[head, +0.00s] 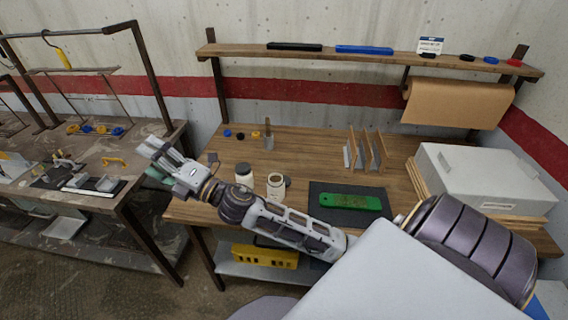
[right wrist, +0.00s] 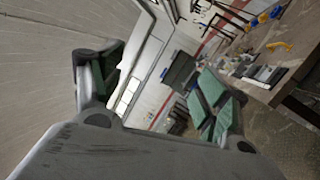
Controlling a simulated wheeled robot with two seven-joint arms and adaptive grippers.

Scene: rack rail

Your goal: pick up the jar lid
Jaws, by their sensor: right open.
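Two pale jars stand on the wooden workbench (head: 315,150) in the head view. The left jar (head: 244,178) wears a dark lid (head: 243,167). The right jar (head: 275,188) looks open at the top. A dark round piece (head: 287,181), possibly a loose jar lid, shows partly behind it. My right gripper (head: 155,160) is left of the jars, past the bench's left edge and apart from them. In the right wrist view its green-padded fingers (right wrist: 157,92) are spread with nothing between them. My left gripper is not in view.
A green board (head: 350,202) lies on a dark mat (head: 322,189) right of the jars. Upright wooden dividers (head: 366,150) and a cup with tools (head: 268,142) stand behind. Another bench (head: 120,165) is at left.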

